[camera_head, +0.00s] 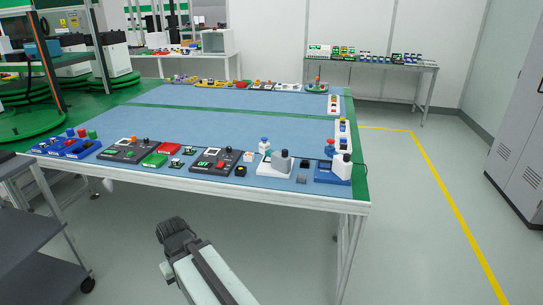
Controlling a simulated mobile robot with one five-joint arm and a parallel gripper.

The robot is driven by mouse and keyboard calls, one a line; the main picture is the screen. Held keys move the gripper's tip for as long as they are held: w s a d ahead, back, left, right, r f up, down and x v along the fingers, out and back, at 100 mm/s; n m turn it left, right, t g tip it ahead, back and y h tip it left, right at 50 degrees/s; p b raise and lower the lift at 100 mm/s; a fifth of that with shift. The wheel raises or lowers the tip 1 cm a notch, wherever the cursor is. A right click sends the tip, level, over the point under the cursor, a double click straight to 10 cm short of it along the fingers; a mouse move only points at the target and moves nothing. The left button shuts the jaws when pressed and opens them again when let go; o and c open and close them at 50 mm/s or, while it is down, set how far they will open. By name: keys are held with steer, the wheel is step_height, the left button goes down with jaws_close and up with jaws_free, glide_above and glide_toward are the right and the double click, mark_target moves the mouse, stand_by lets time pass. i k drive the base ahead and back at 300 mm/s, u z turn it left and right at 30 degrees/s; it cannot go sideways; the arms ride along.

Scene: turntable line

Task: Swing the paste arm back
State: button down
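My gripper (174,234) is dark, at the end of my light-coloured arm, in front of the table's near edge and lower than its top. It is apart from everything on the table, and I cannot tell whether its fingers are open or shut. No part is clearly recognisable as the paste arm. On the near right of the table stand a white device with a dark knob (275,164) and another white and blue device (335,170) at the corner. Either could carry an arm, but they are too small to tell.
The blue-topped table (230,125) has a row of small devices along its near edge, including a black box with a green display (217,161). Its middle is clear. A grey cart (35,215) stands at left, a grey cabinet (518,140) at right. Floor between is free.

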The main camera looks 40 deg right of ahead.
mark_target(273, 156)
steer(key=u, duration=0.25)
steer(key=k, duration=0.95)
steer(key=z, duration=0.1)
steer(key=i, duration=2.1)
steer(key=u, duration=0.9)
